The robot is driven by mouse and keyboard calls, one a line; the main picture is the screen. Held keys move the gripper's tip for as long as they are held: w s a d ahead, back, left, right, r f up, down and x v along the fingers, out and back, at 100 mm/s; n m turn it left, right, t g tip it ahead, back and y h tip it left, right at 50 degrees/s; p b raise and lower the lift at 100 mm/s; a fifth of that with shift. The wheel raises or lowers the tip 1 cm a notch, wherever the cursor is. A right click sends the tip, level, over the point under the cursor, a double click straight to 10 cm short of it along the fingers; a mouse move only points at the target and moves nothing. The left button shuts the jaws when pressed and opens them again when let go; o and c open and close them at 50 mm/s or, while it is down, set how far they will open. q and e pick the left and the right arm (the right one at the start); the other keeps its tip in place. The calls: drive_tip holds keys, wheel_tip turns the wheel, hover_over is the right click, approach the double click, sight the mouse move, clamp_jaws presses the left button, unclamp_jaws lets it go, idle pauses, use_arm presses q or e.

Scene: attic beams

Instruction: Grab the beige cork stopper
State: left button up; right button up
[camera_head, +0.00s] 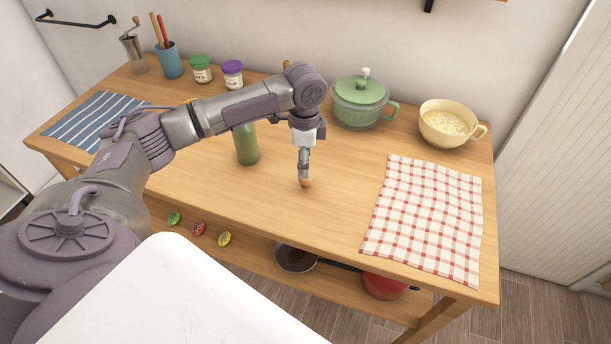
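A small beige-orange piece that looks like the cork stopper (305,183) is at the middle of the wooden table (340,215). My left gripper (304,178) points straight down, with its fingertips at this piece and covering part of it. The fingers are seen edge-on, so I cannot tell whether they are closed on it. I also cannot tell whether the piece rests on the table. My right gripper is not in view.
A green bottle (246,145) stands left of the gripper, partly behind my arm. A green lidded pot (360,105) and a cream bowl (447,125) are at the back right. A checked cloth (425,215) lies at the right. The front middle tabletop is clear.

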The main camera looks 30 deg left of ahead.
sight(305, 180)
use_arm(q)
drive_tip(key=shift+f, duration=0.7)
drive_tip(key=shift+w+f, duration=0.15)
drive_tip(key=shift+f, duration=0.5)
drive_tip(key=f, duration=0.1)
drive_tip(key=f+p, duration=0.1)
drive_tip(key=f, duration=0.2)
drive_tip(key=shift+w+a+f+p, duration=0.1)
drive_tip(key=shift+w+f+p, duration=0.05)
drive_tip(key=shift+w+p, duration=0.15)
drive_tip(key=shift+f, duration=0.35)
drive_tip(key=c, duration=0.9)
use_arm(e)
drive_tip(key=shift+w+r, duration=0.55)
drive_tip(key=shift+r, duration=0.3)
